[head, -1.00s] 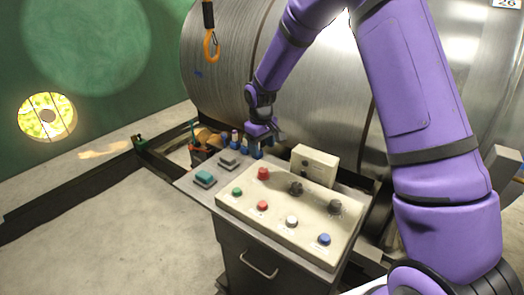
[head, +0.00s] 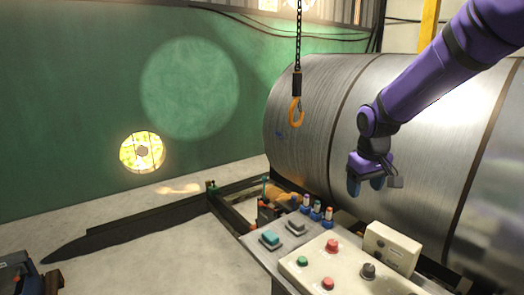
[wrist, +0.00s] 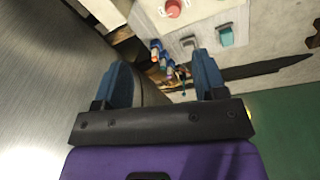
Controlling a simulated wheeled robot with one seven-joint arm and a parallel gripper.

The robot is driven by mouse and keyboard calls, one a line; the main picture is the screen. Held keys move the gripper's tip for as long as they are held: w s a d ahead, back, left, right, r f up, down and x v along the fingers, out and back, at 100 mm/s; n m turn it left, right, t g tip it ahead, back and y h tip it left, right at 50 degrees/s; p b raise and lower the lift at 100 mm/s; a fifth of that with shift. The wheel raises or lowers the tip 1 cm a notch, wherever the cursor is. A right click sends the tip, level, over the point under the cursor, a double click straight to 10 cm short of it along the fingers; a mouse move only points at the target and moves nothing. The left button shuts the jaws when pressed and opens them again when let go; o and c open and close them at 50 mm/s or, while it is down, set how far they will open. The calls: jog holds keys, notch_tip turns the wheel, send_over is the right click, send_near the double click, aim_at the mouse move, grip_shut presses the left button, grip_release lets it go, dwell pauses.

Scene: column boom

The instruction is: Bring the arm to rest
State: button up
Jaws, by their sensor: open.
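My purple arm reaches in from the upper right of the head view. My gripper (head: 367,188) hangs in front of the large metal coil, above the back of the control desk. In the wrist view my gripper (wrist: 163,78) shows two blue fingers spread apart with nothing held between them. Three small blue items with coloured tops (head: 316,212) stand at the desk's back edge, below and left of my gripper and apart from it. They also show beyond the fingers in the wrist view (wrist: 161,57).
The metal coil (head: 310,120) fills the right. An orange hook (head: 296,111) hangs on a chain left of my arm. Open floor (head: 150,240) lies left.

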jog(key=s+d+r+m+t, duration=0.2)
jog(key=s+d+r, duration=0.1)
jog(key=s+r, duration=0.9)
jog(key=s+d+m+t, duration=0.1)
jog(key=s, duration=1.5)
jog(key=shift+s+y, duration=0.3)
jog(key=shift+s, duration=0.1)
jog(key=shift+f, duration=0.1)
jog(key=shift+c, duration=0.2)
